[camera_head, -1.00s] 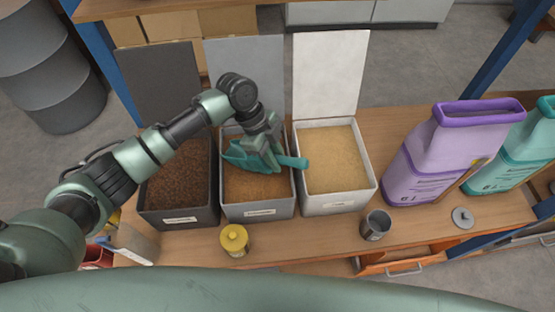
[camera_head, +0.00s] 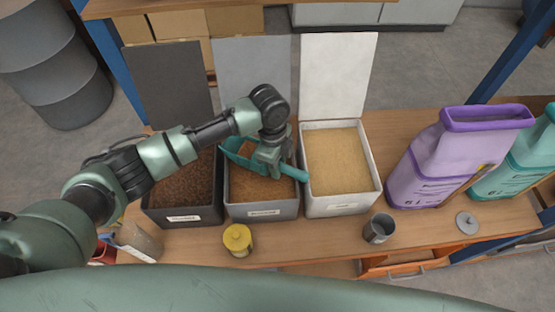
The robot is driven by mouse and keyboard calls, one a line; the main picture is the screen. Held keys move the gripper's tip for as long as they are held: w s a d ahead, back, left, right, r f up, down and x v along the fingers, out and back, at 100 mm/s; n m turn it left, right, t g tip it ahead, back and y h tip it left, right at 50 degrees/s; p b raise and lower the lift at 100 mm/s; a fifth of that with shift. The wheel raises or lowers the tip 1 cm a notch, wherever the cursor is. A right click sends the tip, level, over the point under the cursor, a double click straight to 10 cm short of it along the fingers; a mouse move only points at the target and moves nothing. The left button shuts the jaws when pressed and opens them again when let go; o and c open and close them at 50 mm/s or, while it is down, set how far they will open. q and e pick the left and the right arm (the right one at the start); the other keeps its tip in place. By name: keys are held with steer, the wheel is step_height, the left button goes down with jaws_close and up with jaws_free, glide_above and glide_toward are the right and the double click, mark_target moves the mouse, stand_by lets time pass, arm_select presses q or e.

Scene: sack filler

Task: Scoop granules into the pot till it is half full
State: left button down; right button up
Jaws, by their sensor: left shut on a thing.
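My left gripper (camera_head: 270,158) is shut on a teal scoop (camera_head: 237,152). It holds the scoop over the middle, grey bin (camera_head: 262,210) of brown granules (camera_head: 255,188); the scoop's handle points right, toward the white bin. The arm and gripper hide part of the scoop, and I cannot tell whether it holds granules. A small grey metal pot (camera_head: 379,229) stands open on the table in front of the white bin, its inside dark. My right gripper is not in view.
A dark bin (camera_head: 180,217) of dark brown granules stands left, a white bin (camera_head: 342,206) of pale granules right. A yellow-lidded jar (camera_head: 238,240), a grey lid (camera_head: 467,222), a purple jug (camera_head: 440,165) and a teal jug (camera_head: 525,160) stand on the table (camera_head: 310,240).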

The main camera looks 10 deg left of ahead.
arm_select(q)
steer(key=shift+y, duration=0.3)
steer(key=r+p, duration=0.1)
steer(key=r, duration=0.1)
steer(key=d+r+p, duration=0.1)
steer(key=p, duration=0.1)
steer(key=r+p, duration=0.2)
steer(key=shift+d+r, duration=0.3)
steer(key=shift+r, duration=0.05)
steer(key=shift+s+d+r+t+p, duration=0.1)
steer(key=shift+r+t+p, duration=0.05)
steer(key=shift+r+p, duration=0.35)
steer(key=shift+d+r+t+p, duration=0.1)
steer(key=shift+r+t+p, duration=0.05)
steer(key=shift+r+p, duration=0.3)
